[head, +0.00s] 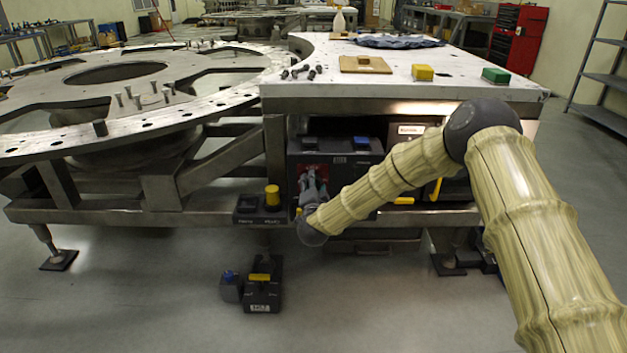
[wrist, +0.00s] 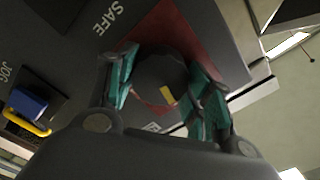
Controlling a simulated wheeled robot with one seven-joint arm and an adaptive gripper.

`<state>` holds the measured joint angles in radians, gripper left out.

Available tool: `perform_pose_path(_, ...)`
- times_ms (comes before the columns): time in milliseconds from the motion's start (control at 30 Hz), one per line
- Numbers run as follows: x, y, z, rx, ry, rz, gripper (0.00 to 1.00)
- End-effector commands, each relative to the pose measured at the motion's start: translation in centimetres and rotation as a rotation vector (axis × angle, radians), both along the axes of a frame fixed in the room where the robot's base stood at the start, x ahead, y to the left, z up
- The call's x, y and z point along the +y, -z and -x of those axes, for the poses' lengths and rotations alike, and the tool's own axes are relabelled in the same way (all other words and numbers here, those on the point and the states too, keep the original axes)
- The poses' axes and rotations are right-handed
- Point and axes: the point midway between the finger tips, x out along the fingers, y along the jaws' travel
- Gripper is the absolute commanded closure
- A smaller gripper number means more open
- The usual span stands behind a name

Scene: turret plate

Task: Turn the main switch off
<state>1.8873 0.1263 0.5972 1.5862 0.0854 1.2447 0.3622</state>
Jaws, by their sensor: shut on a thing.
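The main switch is a dark round knob (wrist: 160,72) with a yellow mark on its lower right part, in front of a red plate (wrist: 190,35) in the wrist view. My gripper (wrist: 165,78) has its two teal fingers on either side of the knob and is shut on it. The word SAFE stands on the dark panel up and left of the knob. Another label below the knob is mostly hidden. In the head view my gripper (head: 313,186) is at the red patch on the front of a dark box (head: 340,162) under the plate; the knob is hidden there.
A blue switch (head: 362,142) tops the box, and a yellow button (head: 272,196) stands to its left. A yellow-topped pedal box (head: 262,290) lies on the floor. The steel table (head: 400,92) overhangs the box; yellow (head: 422,72) and green blocks (head: 495,75) lie on it.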

Motion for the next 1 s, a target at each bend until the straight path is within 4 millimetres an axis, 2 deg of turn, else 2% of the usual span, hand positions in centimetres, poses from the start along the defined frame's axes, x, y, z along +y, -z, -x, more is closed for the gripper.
perform_pose_path(400,0.06,0.02,0.05,0.002,-0.001,0.195,0.73)
perform_pose_path(967,0.05,0.19,0.08,0.003,-0.001,0.225,0.73)
perform_pose_path(1000,0.05,0.19,0.08,0.003,-0.001,0.224,0.46)
